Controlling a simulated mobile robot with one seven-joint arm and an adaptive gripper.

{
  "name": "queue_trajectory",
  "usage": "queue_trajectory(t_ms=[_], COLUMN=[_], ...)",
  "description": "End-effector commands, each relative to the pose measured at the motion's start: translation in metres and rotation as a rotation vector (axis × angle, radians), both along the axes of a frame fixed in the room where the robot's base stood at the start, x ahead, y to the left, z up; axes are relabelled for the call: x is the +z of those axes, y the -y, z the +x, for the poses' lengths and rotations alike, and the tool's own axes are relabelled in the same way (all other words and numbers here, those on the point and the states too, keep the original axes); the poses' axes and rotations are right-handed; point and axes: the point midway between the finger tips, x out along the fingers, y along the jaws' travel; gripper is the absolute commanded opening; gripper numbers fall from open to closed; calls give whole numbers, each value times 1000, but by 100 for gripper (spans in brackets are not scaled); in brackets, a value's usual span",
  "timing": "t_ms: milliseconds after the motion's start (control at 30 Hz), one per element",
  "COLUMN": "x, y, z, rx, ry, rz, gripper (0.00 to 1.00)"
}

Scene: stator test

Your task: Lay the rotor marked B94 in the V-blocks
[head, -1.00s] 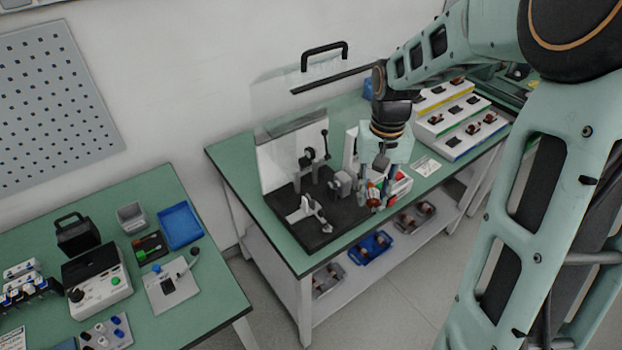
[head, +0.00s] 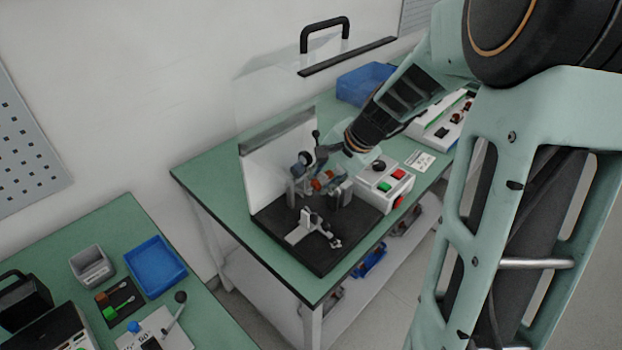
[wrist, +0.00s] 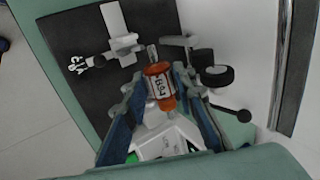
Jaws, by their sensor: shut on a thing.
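My gripper (head: 325,182) is shut on a copper-and-orange rotor (head: 320,184) above the black fixture base (head: 322,258). In the wrist view the rotor (wrist: 160,86) lies between the two fingers of my gripper (wrist: 160,90), and its white label seems to read B94. Its shaft end points toward the top of the picture. Grey blocks, apparently the V-blocks, stand on either side of the rotor in the head view: one at left (head: 296,192) and one at right (head: 342,193). I cannot tell whether the shaft touches them; the fingers hide part of this.
A white slide with a clamp (head: 303,228) sits at the front of the base. A white panel (head: 270,165) stands behind it. A control box with red and green buttons (head: 383,180) is close at right. A clear guard with a black handle (head: 325,35) is raised above.

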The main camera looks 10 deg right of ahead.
Motion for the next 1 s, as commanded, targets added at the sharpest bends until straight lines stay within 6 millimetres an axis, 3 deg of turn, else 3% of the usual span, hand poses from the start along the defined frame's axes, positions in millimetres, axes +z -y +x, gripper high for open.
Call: queue_trajectory(t_ms=[367, 1000], x=[-9, -53], y=[3, 3], z=[3, 3], rx=[-30, -28], ry=[14, 13], rz=[8, 8], gripper=[0, 0])
